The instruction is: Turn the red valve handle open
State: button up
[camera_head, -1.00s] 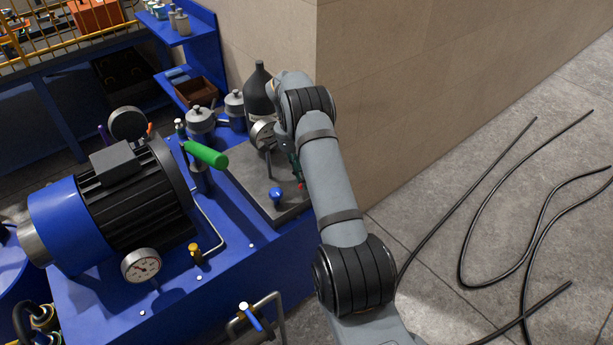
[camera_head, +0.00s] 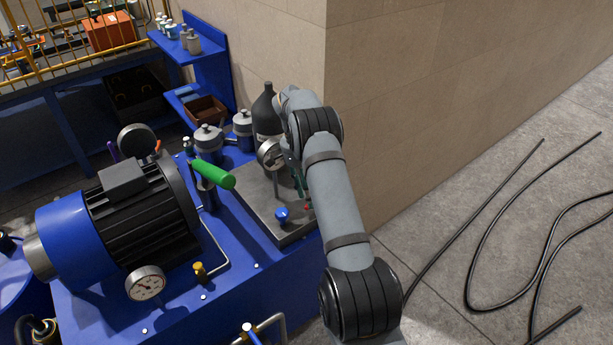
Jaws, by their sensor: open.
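A small red part (camera_head: 307,207), which may be the red valve handle, shows just left of my grey forearm, low beside a dark green fitting (camera_head: 297,178) on the grey metal plate (camera_head: 262,207). Its shape and turn position are too small to tell. My arm reaches up over the right side of the plate, and its wrist bends over near the dark bottle (camera_head: 266,115).
A pressure gauge (camera_head: 270,153) and a blue knob (camera_head: 282,215) stand on the plate near my arm. A green handle (camera_head: 214,174) and a motor (camera_head: 140,215) are to the left. A beige wall (camera_head: 420,100) rises close behind; black cables (camera_head: 475,225) lie on the floor at right.

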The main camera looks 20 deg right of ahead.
notch_tip(320, 180, up, 10)
jog(key=w+a, duration=0.1)
jog(key=shift+w+a, duration=0.15)
jog(key=shift+w, duration=0.05)
dwell(0.4)
